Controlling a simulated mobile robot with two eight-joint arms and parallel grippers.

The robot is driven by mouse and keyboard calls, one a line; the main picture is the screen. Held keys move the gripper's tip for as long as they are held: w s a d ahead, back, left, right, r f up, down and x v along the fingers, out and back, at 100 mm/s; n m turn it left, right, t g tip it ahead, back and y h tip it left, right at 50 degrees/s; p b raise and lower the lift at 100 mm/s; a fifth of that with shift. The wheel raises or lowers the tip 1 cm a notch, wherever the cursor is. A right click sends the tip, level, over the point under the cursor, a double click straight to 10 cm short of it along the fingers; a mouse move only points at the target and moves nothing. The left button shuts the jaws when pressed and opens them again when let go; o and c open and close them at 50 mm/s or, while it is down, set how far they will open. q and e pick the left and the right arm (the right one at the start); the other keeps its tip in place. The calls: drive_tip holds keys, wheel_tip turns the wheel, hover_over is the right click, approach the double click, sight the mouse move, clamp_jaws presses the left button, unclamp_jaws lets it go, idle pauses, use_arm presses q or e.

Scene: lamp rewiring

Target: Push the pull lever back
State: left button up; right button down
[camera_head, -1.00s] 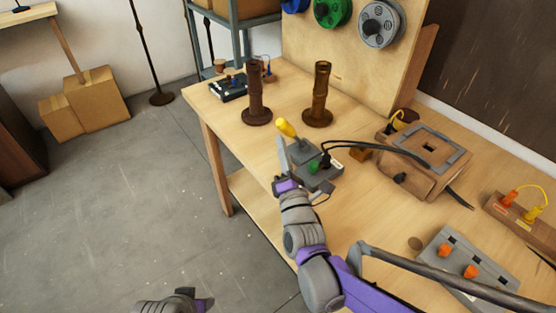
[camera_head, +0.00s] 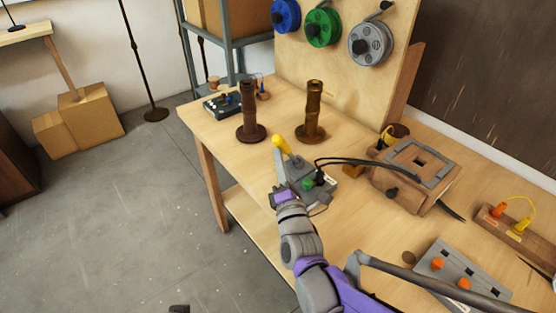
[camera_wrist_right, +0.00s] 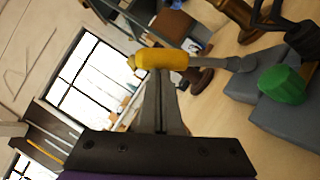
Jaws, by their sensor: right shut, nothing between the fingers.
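The pull lever (camera_head: 282,145) has a yellow handle and rises from a grey switch box (camera_head: 322,193) with a green button (camera_head: 308,184). It leans toward the left of the head view. My right gripper (camera_head: 279,160) is shut and empty, its fingertips right at the handle on the near side. In the right wrist view the handle (camera_wrist_right: 165,59) lies across the tips of the shut fingers (camera_wrist_right: 158,85); I cannot tell whether they touch. Only a dark sliver of my left gripper (camera_head: 179,309) shows at the bottom edge.
Two brown turned posts (camera_head: 248,115) (camera_head: 312,115) stand behind the lever. A black cable (camera_head: 350,162) runs from the switch box to a wooden box (camera_head: 420,175) on the right. A grey panel with orange knobs (camera_head: 465,284) lies at front right.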

sight(288, 148)
drive_tip(key=r+m+p, duration=0.1)
drive_tip(key=w+d+r+m+g+p, duration=0.1)
drive_tip(key=p, duration=0.1)
drive_tip(key=shift+w+d+r+m+h, duration=0.1)
drive_tip(key=shift+d+m+h, duration=0.2)
drive_tip(key=shift+h, duration=0.1)
drive_tip(key=shift+w+d+r+m+p, duration=0.2)
drive_tip(key=shift+d+m+p, duration=0.1)
drive_tip(key=shift+w+d+r+m+g+h+p, duration=0.15)
drive_tip(key=shift+w+d+r+m+g+p, duration=0.1)
drive_tip(key=shift+w+d+m+g+p, duration=0.35)
drive_tip(key=shift+w+d+r+m+g+h+p, duration=0.15)
drive_tip(key=shift+w+d+r+m+g+p, duration=0.15)
drive_tip(key=shift+d+m, duration=0.45)
drive_tip(key=shift+a+m, duration=0.1)
drive_tip(key=shift+m, duration=0.15)
drive_tip(key=shift+s+f, duration=0.1)
